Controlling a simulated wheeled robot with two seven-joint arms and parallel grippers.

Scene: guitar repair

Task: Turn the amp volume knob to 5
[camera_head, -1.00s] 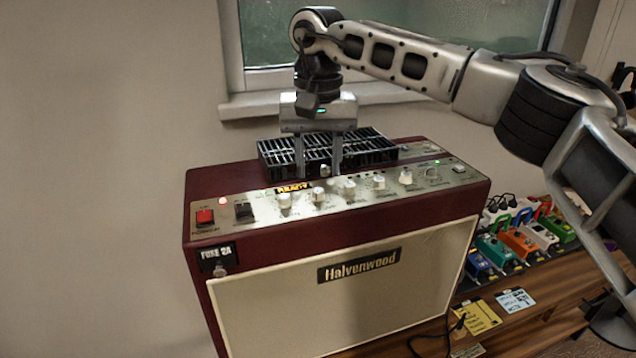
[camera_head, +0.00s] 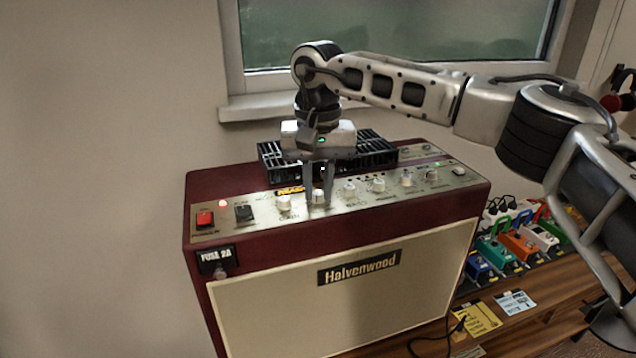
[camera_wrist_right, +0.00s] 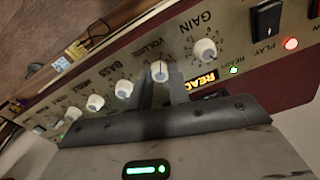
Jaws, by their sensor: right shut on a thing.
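The maroon amp (camera_head: 350,290) with a cream front stands in the middle of the head view. The volume knob (camera_head: 318,196), white, is second from the left in the row on its top panel. It also shows in the right wrist view (camera_wrist_right: 159,71), beside the word VOLUME. My right gripper (camera_head: 318,201) reaches down from above, its fingers shut on the volume knob from both sides; in the wrist view its fingers (camera_wrist_right: 161,88) flank the knob. The number the knob points at is too small to read. My left gripper is not in view.
The gain knob (camera_head: 284,203) stands just left of the held knob, and the other white knobs (camera_head: 378,185) to its right. A red rocker switch (camera_head: 205,218) is at the panel's left. A black grille (camera_head: 372,150) lies behind. Colourful pedals (camera_head: 518,243) stand to the right.

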